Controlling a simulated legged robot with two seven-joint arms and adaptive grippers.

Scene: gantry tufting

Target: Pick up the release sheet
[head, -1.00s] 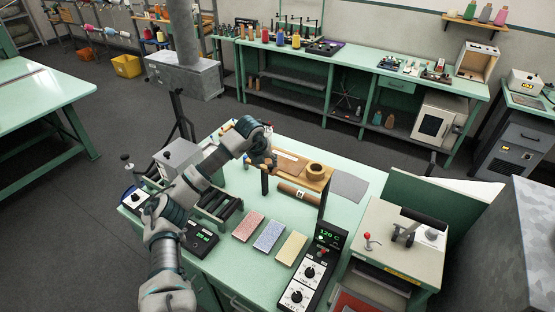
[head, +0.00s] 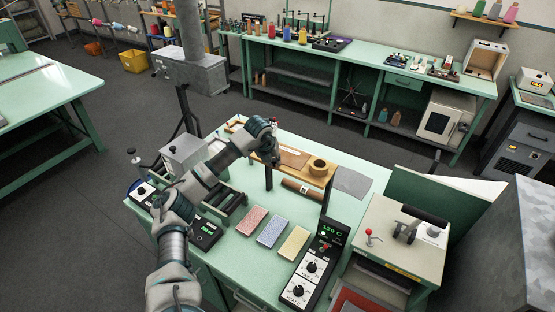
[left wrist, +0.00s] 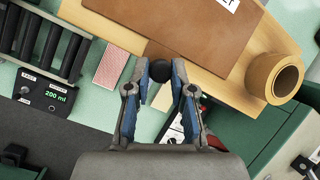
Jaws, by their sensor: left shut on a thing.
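A flat brown sheet (head: 294,158), which I take for the release sheet, lies on a raised wooden shelf (head: 322,182) above the green bench. The left wrist view shows it close up (left wrist: 178,28), with a white label partly cut off at the top. My left gripper (head: 274,158) is at the sheet's left end. In the left wrist view its blue-padded fingers (left wrist: 160,78) are around a dark round knob (left wrist: 157,76) at the sheet's near edge. Whether the knob is fixed to the sheet I cannot tell. My right gripper is not in view.
Red, blue and yellow pads (head: 271,233) lie in front. A temperature controller (head: 312,268) and a press (head: 402,240) are at right. A grey sheet (head: 353,182) lies behind.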

